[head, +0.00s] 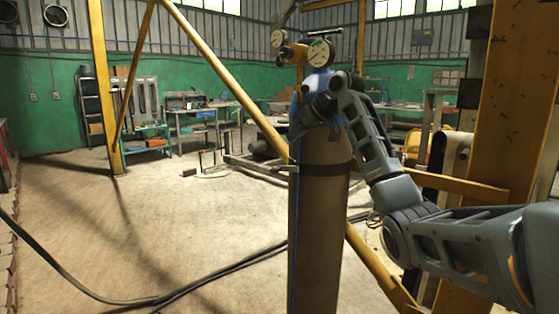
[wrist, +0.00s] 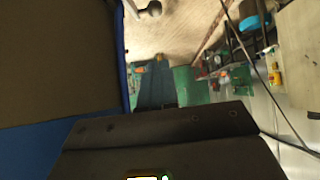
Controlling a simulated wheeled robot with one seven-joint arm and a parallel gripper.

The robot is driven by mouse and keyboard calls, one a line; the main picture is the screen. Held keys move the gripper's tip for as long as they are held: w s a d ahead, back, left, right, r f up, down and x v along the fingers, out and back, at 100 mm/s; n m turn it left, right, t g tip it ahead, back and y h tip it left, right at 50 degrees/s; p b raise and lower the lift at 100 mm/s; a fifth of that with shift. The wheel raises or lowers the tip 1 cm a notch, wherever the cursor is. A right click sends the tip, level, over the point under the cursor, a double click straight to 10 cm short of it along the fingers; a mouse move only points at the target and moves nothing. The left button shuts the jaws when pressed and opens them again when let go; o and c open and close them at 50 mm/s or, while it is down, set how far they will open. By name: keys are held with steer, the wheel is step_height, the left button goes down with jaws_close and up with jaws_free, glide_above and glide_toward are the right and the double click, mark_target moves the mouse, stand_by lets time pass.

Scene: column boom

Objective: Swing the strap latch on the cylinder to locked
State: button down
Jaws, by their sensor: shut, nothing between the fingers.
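The cylinder (head: 318,235) stands upright in the middle of the head view, with a brown-grey body, a blue shoulder and gauges on top. A dark strap (head: 325,186) rings its body. A small light fitting (head: 292,168), possibly the strap latch, shows at its left edge; its position is unclear. My gripper (head: 303,118) is shut and empty at the cylinder's upper part, above the strap; my wrist partly hides its fingers, and contact cannot be told. In the wrist view, a large brown surface with a blue edge (wrist: 60,60), probably the cylinder, fills the left.
A yellow post (head: 520,110) stands close at right, and a yellow diagonal brace (head: 225,75) runs behind the cylinder. Dark hoses (head: 215,275) cross the floor. Workbenches (head: 190,120) stand far back. The floor at left is mostly open.

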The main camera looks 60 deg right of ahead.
glide_above(284, 170)
steer(key=a, duration=0.3)
step_height(284, 170, down, 5)
steer(key=shift+f+p, duration=0.6)
steer(key=shift+f, duration=1.5)
